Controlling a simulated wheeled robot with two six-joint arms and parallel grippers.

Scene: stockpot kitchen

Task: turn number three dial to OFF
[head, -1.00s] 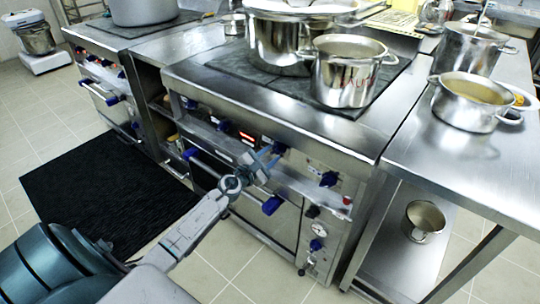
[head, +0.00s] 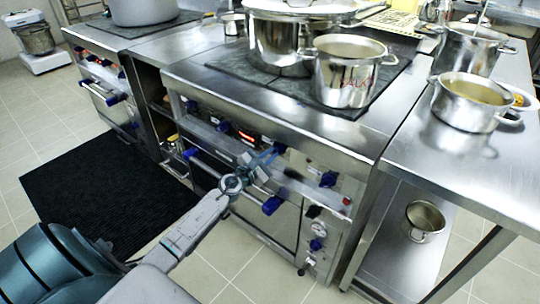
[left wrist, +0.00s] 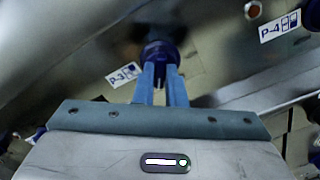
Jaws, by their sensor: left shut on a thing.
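My left gripper (head: 271,156) reaches the front panel of the near stove (head: 220,98). It is shut on a dark blue dial (left wrist: 160,52), which shows between the blue fingertips in the left wrist view. A white label reading P-3 (left wrist: 124,73) sits beside this dial, at its lower left in that view. In the head view the dial (head: 279,148) shows just past the fingertips. The direction its pointer faces is hidden by the fingers. My right gripper is not in view.
Another blue dial (head: 329,179) is to the right on the panel. A P-4 label (left wrist: 280,27) shows in the left wrist view. A rail with blue ends (head: 272,205) runs below the gripper. Steel pots (head: 346,75) stand on the stove top.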

